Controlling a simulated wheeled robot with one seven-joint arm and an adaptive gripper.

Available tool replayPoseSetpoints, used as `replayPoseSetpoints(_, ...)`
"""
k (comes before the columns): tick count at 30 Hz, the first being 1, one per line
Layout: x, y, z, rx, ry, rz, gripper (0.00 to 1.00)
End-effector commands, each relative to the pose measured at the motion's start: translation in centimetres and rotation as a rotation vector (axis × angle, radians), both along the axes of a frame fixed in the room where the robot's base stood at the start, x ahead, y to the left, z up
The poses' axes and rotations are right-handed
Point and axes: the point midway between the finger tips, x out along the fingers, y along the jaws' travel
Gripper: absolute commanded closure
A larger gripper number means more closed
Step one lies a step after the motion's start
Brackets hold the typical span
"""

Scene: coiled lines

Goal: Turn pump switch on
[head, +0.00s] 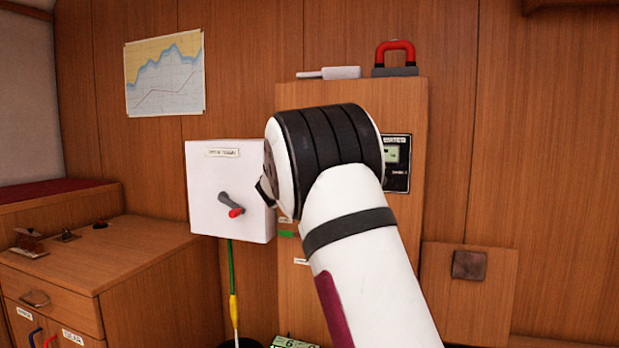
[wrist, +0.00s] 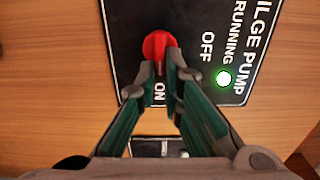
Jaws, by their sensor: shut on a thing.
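The pump switch is a red knob (wrist: 157,45) on a black panel (wrist: 130,30) in the wrist view. The panel reads "BILGE PUMP RUNNING", "OFF" and "ON". The knob's handle points down the picture toward the "ON" label. A green lamp (wrist: 224,78) beside "RUNNING" is lit. My gripper (wrist: 161,72) has its two green-sided fingers shut on the knob's handle, one on each side. In the head view my white arm hides the gripper and the pump switch.
In the head view, a white box (head: 200,195) with a red-tipped lever (head: 232,205) is on the wall left of my arm. A small display panel (head: 397,160) shows right of it. A wooden cabinet (head: 110,255) stands at the left.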

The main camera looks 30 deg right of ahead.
Motion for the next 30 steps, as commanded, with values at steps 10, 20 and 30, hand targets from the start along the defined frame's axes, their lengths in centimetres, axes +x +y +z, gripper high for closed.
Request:
replayPoseSetpoints(10, 0.0, 0.0, -0.3, 0.008, -0.004, -0.001, 1.00)
replayPoseSetpoints(20, 0.0, 0.0, -0.2, 0.007, -0.004, -0.001, 0.72)
replayPoseSetpoints(30, -0.8, 1.2, -0.1, 0.007, -0.004, 0.002, 0.72)
